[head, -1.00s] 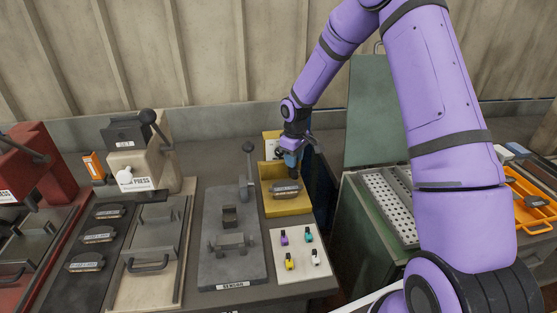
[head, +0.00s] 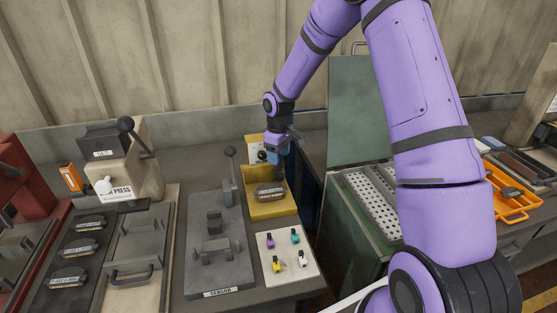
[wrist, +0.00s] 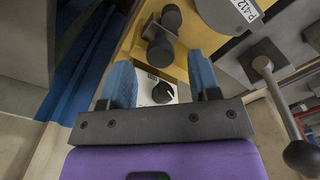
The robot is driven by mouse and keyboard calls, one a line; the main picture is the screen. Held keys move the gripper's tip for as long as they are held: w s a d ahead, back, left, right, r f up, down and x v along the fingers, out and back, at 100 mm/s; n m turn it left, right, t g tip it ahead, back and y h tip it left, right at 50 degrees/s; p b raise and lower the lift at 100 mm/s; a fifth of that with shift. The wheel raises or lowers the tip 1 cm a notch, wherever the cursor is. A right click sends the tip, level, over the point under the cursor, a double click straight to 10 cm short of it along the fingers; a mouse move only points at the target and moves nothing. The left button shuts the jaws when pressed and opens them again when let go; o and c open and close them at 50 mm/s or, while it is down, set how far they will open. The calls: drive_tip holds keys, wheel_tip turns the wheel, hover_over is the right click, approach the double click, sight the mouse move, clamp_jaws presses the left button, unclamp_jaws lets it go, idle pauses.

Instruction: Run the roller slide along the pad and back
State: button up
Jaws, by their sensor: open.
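A brake pad (head: 270,193) with a light label lies in the yellow fixture (head: 272,211) on the bench. In the wrist view, part of a labelled round-ended piece (wrist: 232,14), seemingly the pad, shows at the top. A dark piece with black rollers (wrist: 160,45), probably the roller slide, stands on the yellow surface beside it. My gripper (head: 279,176) is over the back right of the fixture. In the wrist view its blue fingers (wrist: 162,85) are apart with nothing held between them. The roller piece lies beyond the fingertips. In the head view the gripper hides it.
A black knob on a white plate (wrist: 162,92) is behind the fixture. A grey sensor stand (head: 214,255) with an upright lever (head: 231,153) is at left. A white card (head: 287,254) with several coloured pieces lies in front. A green box (head: 360,235) stands to the right.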

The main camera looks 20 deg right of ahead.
sight(280, 167)
wheel_tip(280, 167, up, 8)
drive_tip(key=shift+r, duration=0.15)
idle(0.4)
drive_tip(key=shift+s+d+t+y, duration=1.2)
drive_tip(key=shift+s+t, duration=0.6)
drive_tip(key=shift+s, duration=0.05)
drive_tip(key=x, duration=1.1)
drive_tip(key=shift+c, duration=0.3)
